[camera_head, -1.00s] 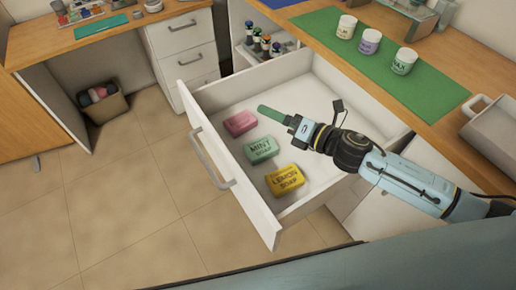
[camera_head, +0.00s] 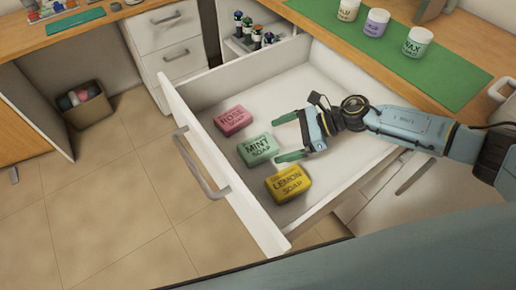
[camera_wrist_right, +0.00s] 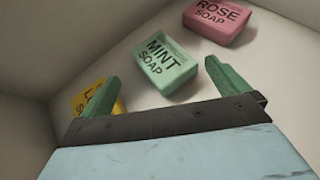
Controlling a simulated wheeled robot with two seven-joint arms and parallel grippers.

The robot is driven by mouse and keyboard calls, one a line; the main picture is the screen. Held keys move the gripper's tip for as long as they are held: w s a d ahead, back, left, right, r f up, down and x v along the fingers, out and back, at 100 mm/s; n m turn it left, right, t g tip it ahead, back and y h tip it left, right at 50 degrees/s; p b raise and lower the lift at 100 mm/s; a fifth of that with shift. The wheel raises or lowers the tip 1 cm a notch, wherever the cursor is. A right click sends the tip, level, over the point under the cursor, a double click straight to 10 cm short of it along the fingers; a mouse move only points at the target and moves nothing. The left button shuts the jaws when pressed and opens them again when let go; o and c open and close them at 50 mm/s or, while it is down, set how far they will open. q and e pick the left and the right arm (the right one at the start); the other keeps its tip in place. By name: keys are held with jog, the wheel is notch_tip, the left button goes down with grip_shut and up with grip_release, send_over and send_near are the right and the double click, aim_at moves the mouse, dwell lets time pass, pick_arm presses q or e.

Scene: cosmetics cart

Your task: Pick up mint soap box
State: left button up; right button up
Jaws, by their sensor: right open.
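The mint soap box (camera_head: 258,149) is pale green and lies flat in the open white drawer (camera_head: 300,88), between the pink rose soap box (camera_head: 232,120) and the yellow lemon soap box (camera_head: 288,184). My right gripper (camera_head: 283,137) is open, its green fingers pointing at the mint box from the right, close to it but with nothing held. In the right wrist view the mint box (camera_wrist_right: 164,62) sits ahead, between and beyond the two fingertips (camera_wrist_right: 161,70). The rose box (camera_wrist_right: 218,22) is at upper right there, and the lemon box (camera_wrist_right: 95,97) is partly hidden by the left finger. My left gripper does not show.
The drawer front (camera_head: 215,160) with its handle stands left of the boxes. On the counter at upper right are several jars on a green mat (camera_head: 395,50). Small bottles (camera_head: 254,36) stand in a compartment behind the drawer. The right part of the drawer floor is bare.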

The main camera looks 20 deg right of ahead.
aim_at(259, 147)
jog(key=x, duration=0.5)
jog(key=shift+a, duration=0.1)
jog(key=shift+w+a+f, duration=0.1)
jog(key=shift+a+f, duration=0.1)
jog(key=shift+a, duration=0.1)
jog(key=c, duration=0.5)
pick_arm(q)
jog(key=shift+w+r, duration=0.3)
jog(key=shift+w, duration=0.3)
pick_arm(e)
jog(key=c, duration=0.9)
jog(key=shift+o, duration=0.2)
